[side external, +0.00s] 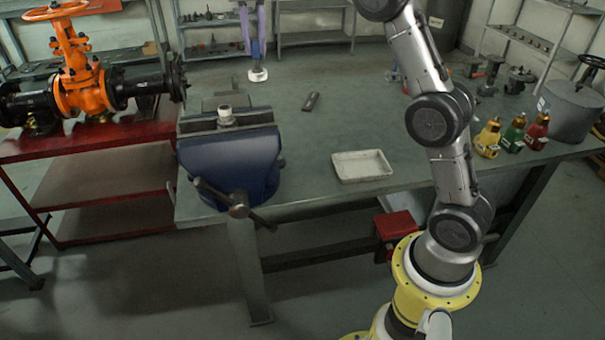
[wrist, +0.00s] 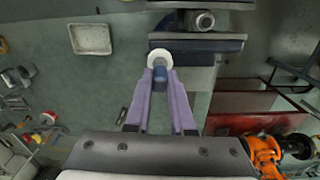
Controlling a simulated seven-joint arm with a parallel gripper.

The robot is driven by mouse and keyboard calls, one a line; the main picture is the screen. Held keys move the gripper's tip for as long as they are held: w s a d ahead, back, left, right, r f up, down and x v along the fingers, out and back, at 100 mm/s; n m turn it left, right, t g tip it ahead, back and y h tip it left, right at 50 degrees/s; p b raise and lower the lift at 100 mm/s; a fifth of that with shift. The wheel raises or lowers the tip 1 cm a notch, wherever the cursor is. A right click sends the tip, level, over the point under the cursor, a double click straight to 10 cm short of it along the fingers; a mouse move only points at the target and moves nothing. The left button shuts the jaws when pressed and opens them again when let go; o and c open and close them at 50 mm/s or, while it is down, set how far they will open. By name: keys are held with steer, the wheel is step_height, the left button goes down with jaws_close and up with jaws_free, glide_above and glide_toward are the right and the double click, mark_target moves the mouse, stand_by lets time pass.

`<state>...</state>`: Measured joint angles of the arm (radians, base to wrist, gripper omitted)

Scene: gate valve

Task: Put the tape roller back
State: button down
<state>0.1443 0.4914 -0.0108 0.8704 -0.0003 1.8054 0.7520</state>
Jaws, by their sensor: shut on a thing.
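My gripper (side external: 256,52) hangs fingers-down over the back of the bench, behind the blue vise (side external: 230,150). Its two purple fingers are shut on a small blue piece with a white round end, which I take for the tape roller (side external: 257,75). In the wrist view, the white ring of the tape roller (wrist: 159,58) sits at the fingertips (wrist: 160,76), with its blue part between the fingers. The white end is lowest; I cannot tell whether it touches the bench top.
A pale shallow tray (side external: 362,166) lies empty on the bench (side external: 320,130). A pale fitting (side external: 225,116) stands at the vise jaws. A small dark block (side external: 311,101) lies nearby. Yellow, green and red bottles (side external: 512,135) stand at right. An orange valve (side external: 82,85) is at left.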

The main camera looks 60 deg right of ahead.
steer(key=s+d+f, duration=0.4)
steer(key=s+d, duration=0.2)
steer(key=d, duration=0.4)
steer(key=s+d+f, duration=0.3)
steer(key=s+d, duration=0.4)
steer(key=d, duration=0.3)
steer(key=s+a+f+n, duration=0.1)
steer(key=s+a+f, duration=0.3)
steer(key=a+f, duration=0.3)
steer(key=s+a+f, duration=0.4)
steer(key=a+f, duration=0.1)
steer(key=a, duration=0.5)
steer(key=shift+w+d+f, duration=0.85)
steer(key=shift+w+f, duration=1.25)
steer(key=shift+f, duration=0.05)
steer(key=shift+w+d+f, duration=0.8)
steer(key=shift+w+f, duration=1.3)
steer(key=shift+f, duration=0.05)
steer(key=shift+w+d+f, duration=0.85)
steer(key=shift+w+f, duration=1.25)
steer(key=shift+f, duration=0.05)
steer(key=shift+f, duration=0.1)
